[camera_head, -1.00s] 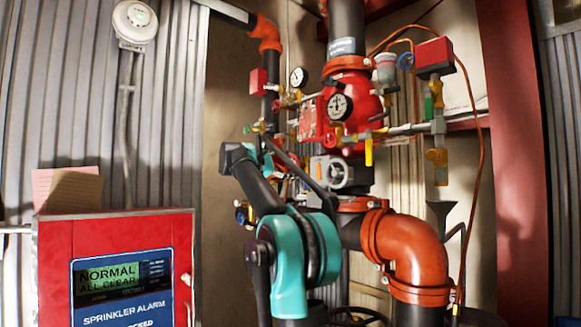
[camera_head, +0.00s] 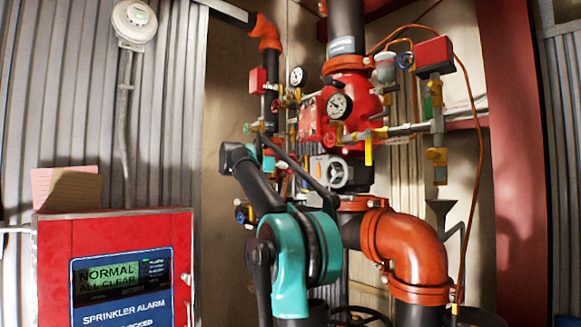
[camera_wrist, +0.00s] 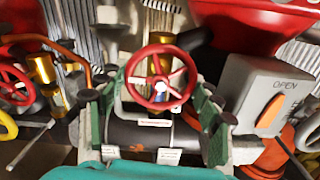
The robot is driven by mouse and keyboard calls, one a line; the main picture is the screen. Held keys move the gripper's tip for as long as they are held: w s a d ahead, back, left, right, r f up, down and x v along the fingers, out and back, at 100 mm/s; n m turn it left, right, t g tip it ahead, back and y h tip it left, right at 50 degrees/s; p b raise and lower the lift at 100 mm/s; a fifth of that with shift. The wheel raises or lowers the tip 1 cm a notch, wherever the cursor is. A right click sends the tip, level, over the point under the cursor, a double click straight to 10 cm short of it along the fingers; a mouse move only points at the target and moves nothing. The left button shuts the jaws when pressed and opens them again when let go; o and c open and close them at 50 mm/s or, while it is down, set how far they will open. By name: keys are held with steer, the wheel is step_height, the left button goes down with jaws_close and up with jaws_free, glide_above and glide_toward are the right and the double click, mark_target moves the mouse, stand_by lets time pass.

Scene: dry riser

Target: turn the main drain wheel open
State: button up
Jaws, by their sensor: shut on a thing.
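A red spoked handwheel (camera_wrist: 148,97) is in the middle of the wrist view, above a dark horizontal pipe. A small white label with red lettering (camera_wrist: 154,122) sits just below it, too small to read. My gripper (camera_wrist: 158,88) has one finger on each side of the wheel and is shut on it; the exact finger contact is hard to make out. In the head view my teal and dark arm reaches toward the pipework, and the wheel and fingertips are hidden or too small to tell.
Another red wheel (camera_wrist: 14,84) and a brass fitting (camera_wrist: 43,70) are at left. A grey box marked OPEN with an orange indicator (camera_wrist: 270,112) is close at right. The red alarm panel (camera_head: 58,255) and a large orange elbow pipe (camera_head: 415,250) flank my arm.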

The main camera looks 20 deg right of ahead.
steer(key=shift+s+f+n, duration=0.1)
steer(key=shift+n, duration=1.8)
steer(key=o, duration=1.2)
steer(key=shift+c, duration=0.2)
steer(key=shift+a, duration=0.1)
steer(key=v, duration=1.1)
steer(key=shift+s+a, duration=0.15)
steer(key=shift+a, duration=0.25)
